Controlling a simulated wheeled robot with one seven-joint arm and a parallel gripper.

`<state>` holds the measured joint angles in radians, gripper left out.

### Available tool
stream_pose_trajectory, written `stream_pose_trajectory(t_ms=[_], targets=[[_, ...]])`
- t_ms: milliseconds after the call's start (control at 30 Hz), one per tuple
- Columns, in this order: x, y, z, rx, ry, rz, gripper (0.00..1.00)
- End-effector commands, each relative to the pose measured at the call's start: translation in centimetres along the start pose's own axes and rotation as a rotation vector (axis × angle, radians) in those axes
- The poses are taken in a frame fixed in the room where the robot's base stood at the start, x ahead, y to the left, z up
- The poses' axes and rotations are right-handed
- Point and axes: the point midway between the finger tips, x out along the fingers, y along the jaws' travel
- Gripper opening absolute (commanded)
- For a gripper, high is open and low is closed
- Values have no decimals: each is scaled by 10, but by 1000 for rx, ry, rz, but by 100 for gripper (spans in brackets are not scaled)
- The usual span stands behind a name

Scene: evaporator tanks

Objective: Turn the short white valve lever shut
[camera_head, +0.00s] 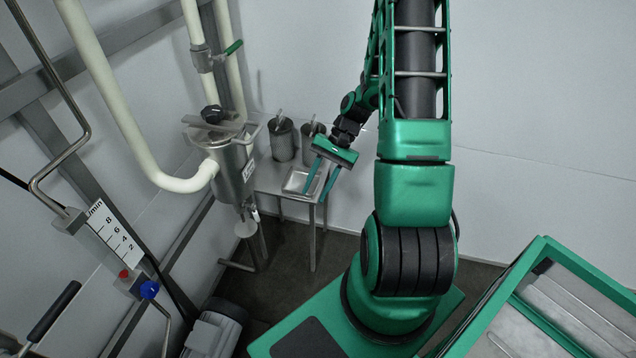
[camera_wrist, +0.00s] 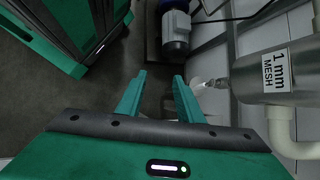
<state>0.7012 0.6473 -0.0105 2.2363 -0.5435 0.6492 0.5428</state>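A steel strainer vessel (camera_head: 232,172) hangs on the left side in the head view. A small white lever (camera_head: 256,215) shows at its underside, too small to read its angle. In the wrist view the vessel (camera_wrist: 285,70), labelled "1 mm MESH", is at the right, and a small pale fitting (camera_wrist: 212,83) sticks out from its end toward my gripper; I cannot tell if this is the lever. My gripper (camera_head: 317,190) is open and empty, right of the vessel and above a small steel table. Its two fingers also show in the wrist view (camera_wrist: 159,76), touching nothing.
The steel table (camera_head: 268,180) bears two mesh baskets (camera_head: 283,140) and a shallow tray (camera_head: 298,181). A green-handled valve (camera_head: 232,48) is on the pipes above. A flow gauge (camera_head: 116,235) with a blue knob (camera_head: 149,289) is at lower left. A motor (camera_wrist: 176,30) stands on the floor.

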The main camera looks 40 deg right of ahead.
Motion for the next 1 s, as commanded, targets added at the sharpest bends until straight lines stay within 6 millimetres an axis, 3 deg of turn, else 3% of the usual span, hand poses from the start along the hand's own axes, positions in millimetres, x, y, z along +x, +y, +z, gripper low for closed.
stream_pose_trajectory(t_ms=[300, 667, 833, 1000], targets=[[-21, 3, 12, -45, 46, 56, 33], [-23, 4, 14, -51, 52, 63, 33], [-23, 4, 14, -51, 52, 63, 0], [-13, 2, 14, -85, 47, 99, 0]])
